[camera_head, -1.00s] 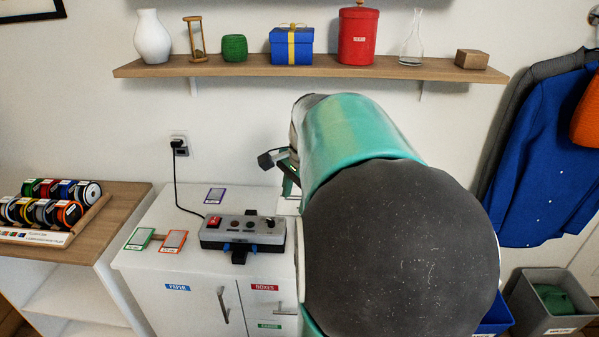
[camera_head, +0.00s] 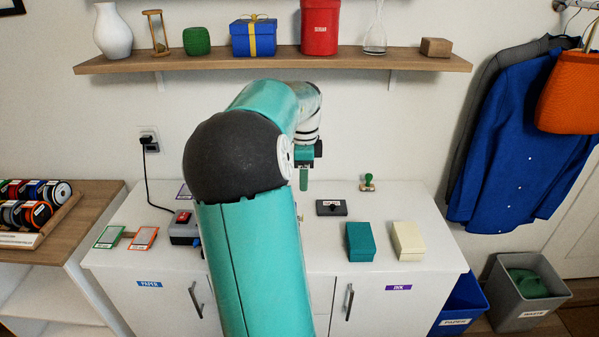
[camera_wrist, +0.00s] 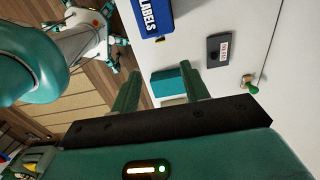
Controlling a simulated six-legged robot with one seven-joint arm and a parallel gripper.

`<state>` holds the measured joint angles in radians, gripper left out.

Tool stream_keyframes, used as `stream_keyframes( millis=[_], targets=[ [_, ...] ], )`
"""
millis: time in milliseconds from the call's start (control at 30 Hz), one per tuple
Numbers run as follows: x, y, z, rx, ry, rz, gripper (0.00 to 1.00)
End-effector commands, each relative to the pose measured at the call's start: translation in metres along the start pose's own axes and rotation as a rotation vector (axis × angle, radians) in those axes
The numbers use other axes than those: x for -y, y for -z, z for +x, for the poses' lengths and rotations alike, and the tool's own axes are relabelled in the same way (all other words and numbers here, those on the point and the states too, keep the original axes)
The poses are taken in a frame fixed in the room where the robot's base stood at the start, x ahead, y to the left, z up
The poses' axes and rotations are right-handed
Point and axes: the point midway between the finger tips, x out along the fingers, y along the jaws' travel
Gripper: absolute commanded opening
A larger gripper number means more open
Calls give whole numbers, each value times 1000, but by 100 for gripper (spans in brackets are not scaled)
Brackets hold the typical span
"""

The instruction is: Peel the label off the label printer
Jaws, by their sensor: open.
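In the wrist view, a blue thing marked LABELS (camera_wrist: 150,18) lies near the cabinet's front edge, cut off by the frame. I cannot tell which of these is the label printer, and no loose label end shows. My gripper (camera_head: 303,184) hangs fingers down above the cabinet top, behind the dark pad's level. In the wrist view its two green fingers (camera_wrist: 160,72) are apart with nothing held between them.
A dark pad (camera_head: 331,208), teal box (camera_head: 360,242), cream box (camera_head: 408,240) and green-handled stamp (camera_head: 367,183) stand on the cabinet's right half. A shelf (camera_head: 280,62) with several ornaments hangs above. Blue and grey bins (camera_head: 525,320) are on the floor at right.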

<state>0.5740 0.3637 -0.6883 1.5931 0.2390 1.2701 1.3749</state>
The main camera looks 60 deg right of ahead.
Motion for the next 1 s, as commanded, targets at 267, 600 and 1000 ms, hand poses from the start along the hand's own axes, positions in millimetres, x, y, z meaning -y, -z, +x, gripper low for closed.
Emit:
stream_keyframes(
  millis=[267, 600, 1000],
  targets=[
    [-1, 0, 45, 0, -5, 1, 45],
    [-1, 0, 105, -1, -4, -3, 45],
    [0, 0, 132, 0, -1, -5, 45]
  ],
)
